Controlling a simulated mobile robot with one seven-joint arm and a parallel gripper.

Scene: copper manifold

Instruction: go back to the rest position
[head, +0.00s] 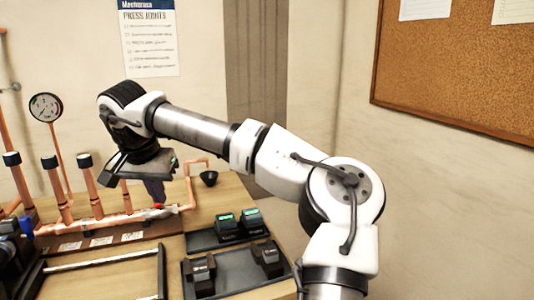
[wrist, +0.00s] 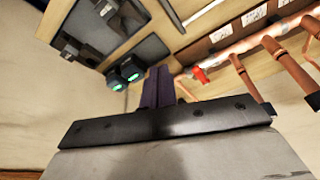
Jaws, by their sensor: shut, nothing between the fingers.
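My gripper (head: 156,192) hangs at the end of my raised arm on the left of the head view, pointing down near the right end of the copper manifold (head: 113,221). My arm's wrist hides part of the pipework behind it. In the wrist view my gripper (wrist: 159,72) shows two dark purple fingers close together, shut with nothing held. The manifold (wrist: 262,38) runs along the upper right there, with a red handle (wrist: 201,75) beside the fingers. The fingertips look apart from the pipe, but the exact gap is unclear.
On the wooden bench, two dark devices with green displays (head: 238,222) stand behind a dark tray (head: 233,277) holding two black blocks. A small black cup (head: 209,178) sits at the back. A pressure gauge (head: 45,107) rises at left. The space right of my arm is open.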

